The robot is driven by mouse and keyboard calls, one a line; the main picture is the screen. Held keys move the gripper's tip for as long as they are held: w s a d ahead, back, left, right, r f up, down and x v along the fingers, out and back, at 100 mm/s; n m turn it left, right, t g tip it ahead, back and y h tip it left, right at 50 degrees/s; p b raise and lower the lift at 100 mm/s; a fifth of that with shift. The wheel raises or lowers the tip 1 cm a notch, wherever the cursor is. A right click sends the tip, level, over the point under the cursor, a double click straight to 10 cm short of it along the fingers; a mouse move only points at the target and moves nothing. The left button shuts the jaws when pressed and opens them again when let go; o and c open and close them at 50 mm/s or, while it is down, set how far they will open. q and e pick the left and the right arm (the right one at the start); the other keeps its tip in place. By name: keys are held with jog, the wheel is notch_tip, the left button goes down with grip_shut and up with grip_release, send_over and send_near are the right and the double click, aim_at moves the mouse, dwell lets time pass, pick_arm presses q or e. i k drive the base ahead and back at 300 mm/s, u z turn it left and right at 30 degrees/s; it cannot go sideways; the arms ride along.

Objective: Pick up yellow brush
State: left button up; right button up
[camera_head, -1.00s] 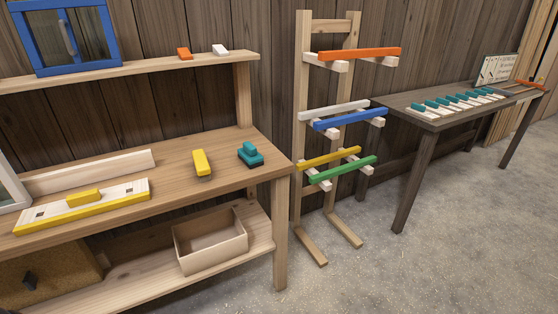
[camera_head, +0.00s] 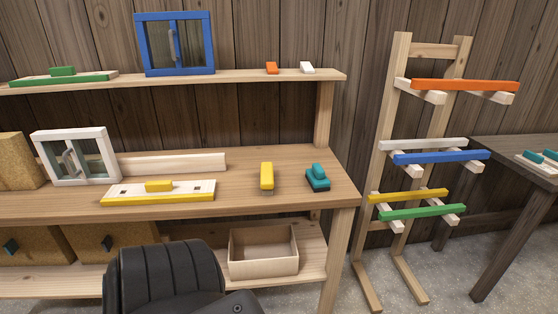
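A yellow block-shaped piece (camera_head: 266,175), which looks like the yellow brush, lies on the wooden workbench (camera_head: 240,203) right of the middle, with a dark lower edge. A second, smaller yellow block (camera_head: 158,186) sits on a white board with a yellow front edge (camera_head: 158,199), further left. I cannot be certain from its shape which is the brush. Neither of my grippers is in view.
A teal tool (camera_head: 318,178) stands just right of the yellow piece. A white-framed window (camera_head: 75,155) and a pale beam (camera_head: 180,163) are on the bench's left. The upper shelf (camera_head: 240,79) holds orange and white pieces. An open box (camera_head: 264,265) sits below; a rack (camera_head: 391,150) stands right.

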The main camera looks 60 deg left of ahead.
aim_at(267, 173)
jog(key=i, duration=1.2)
jog(key=u, duration=1.55)
